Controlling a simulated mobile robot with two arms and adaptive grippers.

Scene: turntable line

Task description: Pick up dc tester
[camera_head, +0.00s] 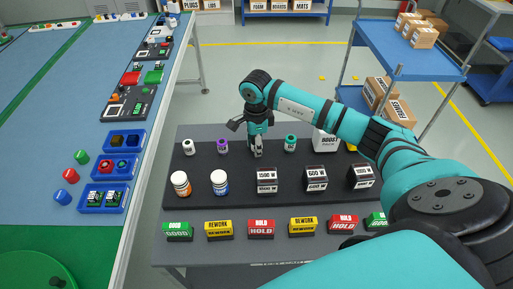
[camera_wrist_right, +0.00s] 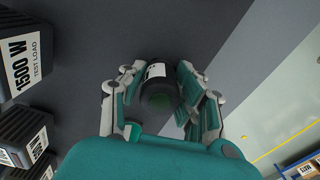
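My right gripper (camera_head: 256,149) points down at the back row of the dark stand, between a purple-capped bottle (camera_head: 222,146) and a green-capped bottle (camera_head: 290,143). In the right wrist view, my right gripper (camera_wrist_right: 160,88) has its fingers apart on either side of a dark round item (camera_wrist_right: 158,72) with a white label. A gap shows beside the item, and I see no firm grip. The label is not readable, so I cannot tell for sure that it is the dc tester. In the head view the fingers mostly hide it. My left gripper is not in view.
Black test-load blocks (camera_head: 267,180) and two white bottles (camera_head: 219,183) stand in front of the gripper. A BOOST box (camera_head: 326,140) is to its right. Coloured REWORK, HOLD and GOOD signs (camera_head: 261,229) line the front. A blue conveyor table (camera_head: 60,110) lies left.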

